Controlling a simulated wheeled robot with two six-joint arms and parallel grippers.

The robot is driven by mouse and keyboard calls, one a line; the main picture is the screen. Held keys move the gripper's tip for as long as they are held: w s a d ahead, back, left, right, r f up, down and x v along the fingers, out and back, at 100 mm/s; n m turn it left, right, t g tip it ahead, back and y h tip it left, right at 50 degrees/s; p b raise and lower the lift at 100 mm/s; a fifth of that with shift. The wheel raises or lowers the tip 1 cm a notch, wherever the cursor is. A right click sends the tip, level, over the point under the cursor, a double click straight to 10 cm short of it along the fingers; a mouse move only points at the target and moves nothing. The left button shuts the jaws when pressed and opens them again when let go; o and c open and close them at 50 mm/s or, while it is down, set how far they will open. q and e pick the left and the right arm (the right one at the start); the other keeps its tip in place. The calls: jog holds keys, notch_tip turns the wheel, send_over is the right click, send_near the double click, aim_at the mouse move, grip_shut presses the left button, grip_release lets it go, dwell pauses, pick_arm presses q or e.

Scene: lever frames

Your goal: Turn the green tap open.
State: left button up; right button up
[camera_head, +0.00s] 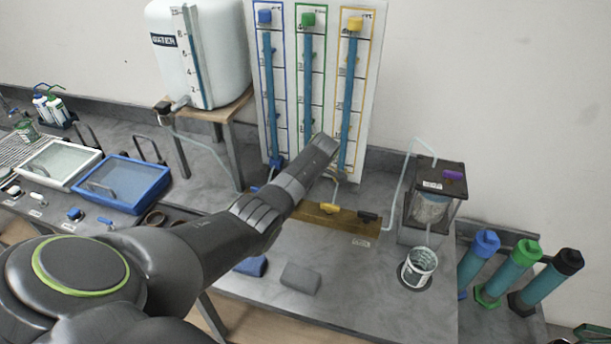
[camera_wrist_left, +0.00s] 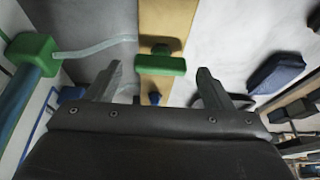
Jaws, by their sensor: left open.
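The green tap (camera_wrist_left: 161,65) shows in the left wrist view as a green bar-shaped handle on a tan manifold block (camera_wrist_left: 168,20). My left gripper (camera_wrist_left: 158,70) is open and empty. Its two fingertips stand on either side of the green handle, with a gap on each side; I cannot tell how far the handle lies beyond them. In the head view my left arm reaches over the manifold (camera_head: 345,222) and hides the green tap and the fingertips. My right gripper is not in view.
On the same manifold are a yellow tap (camera_head: 328,208), a black tap (camera_head: 368,216) and a blue tap (camera_wrist_left: 155,98). Behind stands a panel with blue, green and yellow-capped tubes (camera_head: 307,90). A cup (camera_head: 418,267) is at right. The front bench holds a grey block (camera_head: 300,279).

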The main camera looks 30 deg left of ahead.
pick_arm(q)
jog(key=p+v, duration=0.2)
jog(key=v, duration=1.4)
jog(key=shift+d+r+p, duration=0.25)
jog(key=shift+r+p, duration=0.05)
jog(key=shift+p, duration=0.05)
